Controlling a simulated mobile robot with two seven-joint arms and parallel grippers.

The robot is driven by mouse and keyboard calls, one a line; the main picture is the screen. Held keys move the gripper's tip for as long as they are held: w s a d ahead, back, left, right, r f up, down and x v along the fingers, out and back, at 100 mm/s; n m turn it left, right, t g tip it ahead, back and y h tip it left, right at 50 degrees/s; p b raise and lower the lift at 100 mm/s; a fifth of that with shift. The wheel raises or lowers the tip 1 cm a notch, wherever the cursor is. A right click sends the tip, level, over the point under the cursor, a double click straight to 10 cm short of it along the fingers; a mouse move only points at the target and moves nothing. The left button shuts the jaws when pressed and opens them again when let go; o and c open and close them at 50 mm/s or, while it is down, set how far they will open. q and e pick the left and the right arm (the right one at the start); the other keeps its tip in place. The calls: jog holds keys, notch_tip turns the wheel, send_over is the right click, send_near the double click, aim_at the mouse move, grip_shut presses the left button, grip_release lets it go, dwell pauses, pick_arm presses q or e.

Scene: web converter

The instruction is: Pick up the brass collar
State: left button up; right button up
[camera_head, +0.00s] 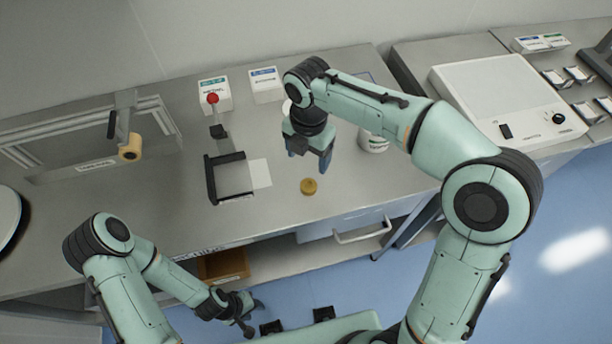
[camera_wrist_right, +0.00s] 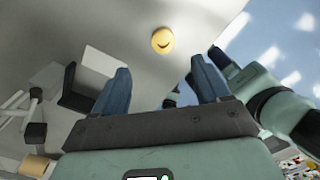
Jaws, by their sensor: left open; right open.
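The brass collar (camera_head: 309,186) is a small gold disc lying on the grey bench near its front edge. It also shows in the right wrist view (camera_wrist_right: 162,40), ahead of the fingers and between their lines. My right gripper (camera_head: 310,165) is open and empty above the bench, just behind the collar in the head view and apart from it. Its two blue fingers show in the right wrist view (camera_wrist_right: 160,88) with nothing between them. My left gripper (camera_head: 248,313) is open and empty, low in front of the bench and away from the collar.
A black bracket (camera_head: 213,180) with a pale sheet stands left of the collar. A white tub (camera_head: 374,142) stands right of my right gripper. A white device (camera_head: 500,95) is at right. Bench around the collar is clear.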

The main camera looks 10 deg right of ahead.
send_over(308, 184)
notch_tip(308, 184, down, 5)
jog(key=shift+s+f+b, duration=0.1)
jog(key=shift+s+b, duration=0.05)
jog(key=shift+b, duration=0.2)
jog(key=shift+f, duration=0.5)
notch_tip(308, 184, down, 5)
jog(key=shift+d+f+b, duration=0.1)
jog(key=shift+b, duration=0.2)
pick_arm(q)
jog(key=shift+s+f, duration=0.8)
jog(key=shift+f, duration=0.15)
pick_arm(e)
jog(key=c, duration=1.3)
jog(key=shift+r, duration=0.2)
